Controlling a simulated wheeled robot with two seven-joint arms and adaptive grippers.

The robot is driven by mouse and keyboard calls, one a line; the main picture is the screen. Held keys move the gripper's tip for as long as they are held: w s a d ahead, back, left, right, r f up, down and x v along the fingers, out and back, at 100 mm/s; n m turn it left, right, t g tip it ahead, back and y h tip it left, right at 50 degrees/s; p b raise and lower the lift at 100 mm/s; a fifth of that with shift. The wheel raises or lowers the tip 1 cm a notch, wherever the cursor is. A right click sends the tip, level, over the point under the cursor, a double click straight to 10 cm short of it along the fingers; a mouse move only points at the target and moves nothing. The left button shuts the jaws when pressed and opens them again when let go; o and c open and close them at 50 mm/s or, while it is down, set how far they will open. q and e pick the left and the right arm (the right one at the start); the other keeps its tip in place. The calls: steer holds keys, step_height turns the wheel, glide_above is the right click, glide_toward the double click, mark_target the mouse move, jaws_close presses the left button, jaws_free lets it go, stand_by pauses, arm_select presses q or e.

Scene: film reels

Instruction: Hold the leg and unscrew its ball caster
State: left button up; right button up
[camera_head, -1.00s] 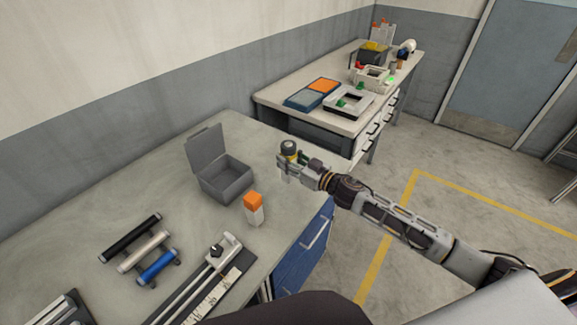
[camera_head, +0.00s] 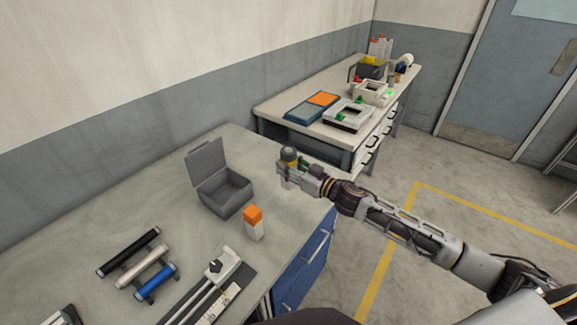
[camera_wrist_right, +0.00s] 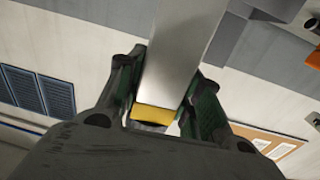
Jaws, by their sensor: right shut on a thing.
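My right gripper (camera_head: 288,172) is above the right edge of the near bench, beyond the orange-topped bottle. My left gripper is not in view.
An open grey box (camera_head: 225,195) and an orange-topped white bottle (camera_head: 253,225) stand on the near bench (camera_head: 130,195). Black, silver and blue bars (camera_head: 145,262) lie at the front left, beside a rail fixture (camera_head: 215,285). A second bench (camera_head: 285,100) with several items stands behind.

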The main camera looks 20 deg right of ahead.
jaws_close()
steer(key=shift+w, duration=0.1)
